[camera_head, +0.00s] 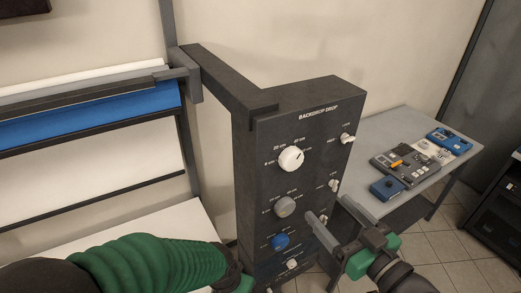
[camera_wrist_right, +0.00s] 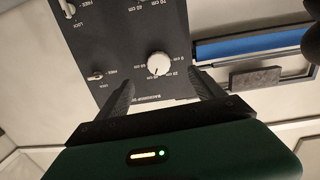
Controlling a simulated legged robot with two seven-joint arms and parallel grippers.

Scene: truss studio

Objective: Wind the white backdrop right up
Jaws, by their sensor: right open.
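A white sheet (camera_head: 90,166), seemingly the white backdrop, hangs below the blue one, with a dark bar along its lower edge. The dark control box (camera_head: 300,120), lettered BACKDROP DROP, carries a white knob (camera_head: 291,158) at the top, a grey knob (camera_head: 285,207) and a blue knob (camera_head: 281,241) below. My right gripper (camera_head: 328,208) is open and empty in front of the box, lower right of the white knob. In the right wrist view the white knob (camera_wrist_right: 158,63) shows beyond and between the open fingers (camera_wrist_right: 162,82), apart from them. Only my left gripper's body (camera_head: 243,284) shows; its fingers are hidden.
Small lock switches (camera_head: 347,138) stick out along the box's right side. A blue backdrop (camera_head: 90,110) hangs a short way down at the left. A grey table (camera_head: 390,130) with electronic devices (camera_head: 410,162) stands at the right. An arm (camera_head: 230,78) joins box and frame.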

